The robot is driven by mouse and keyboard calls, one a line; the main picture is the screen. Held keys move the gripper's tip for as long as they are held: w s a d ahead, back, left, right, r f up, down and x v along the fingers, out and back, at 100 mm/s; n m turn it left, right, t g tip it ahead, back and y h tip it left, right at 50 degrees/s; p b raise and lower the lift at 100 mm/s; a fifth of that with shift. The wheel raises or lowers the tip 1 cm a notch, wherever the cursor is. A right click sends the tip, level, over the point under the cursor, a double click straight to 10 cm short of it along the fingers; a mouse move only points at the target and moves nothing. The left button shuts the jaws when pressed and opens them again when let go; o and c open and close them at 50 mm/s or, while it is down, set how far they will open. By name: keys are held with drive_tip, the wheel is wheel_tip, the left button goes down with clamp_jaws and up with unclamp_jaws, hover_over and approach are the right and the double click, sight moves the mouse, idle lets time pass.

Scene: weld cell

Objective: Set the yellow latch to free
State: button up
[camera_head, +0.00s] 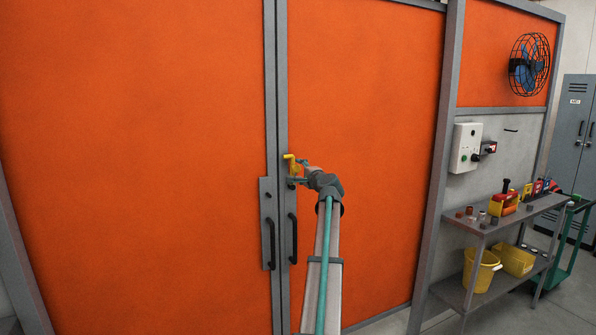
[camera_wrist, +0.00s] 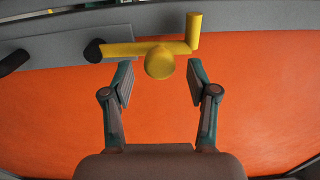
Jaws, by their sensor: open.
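The yellow latch (camera_head: 291,163) is on the grey frame where the two orange doors (camera_head: 365,120) meet, above the black handles. In the wrist view the latch (camera_wrist: 145,48) is a yellow bar lying across the picture, with a round knob (camera_wrist: 160,63) at its middle and a short upright peg at its right end. My gripper (camera_wrist: 158,77) is open, its two fingers apart on either side below the knob. Nothing is between the fingers. In the head view my gripper (camera_head: 300,172) is close to the latch's right side, and my wrist hides part of that area.
Two black door handles (camera_head: 293,238) stand below the latch, one on a grey plate. To the right are a wall control box (camera_head: 466,148), a steel shelf (camera_head: 505,232) with small parts and yellow buckets, and a caged fan (camera_head: 528,65). The door faces are clear.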

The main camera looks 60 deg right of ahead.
drive_tip(key=v, duration=0.9)
drive_tip(key=shift+s+a, duration=0.15)
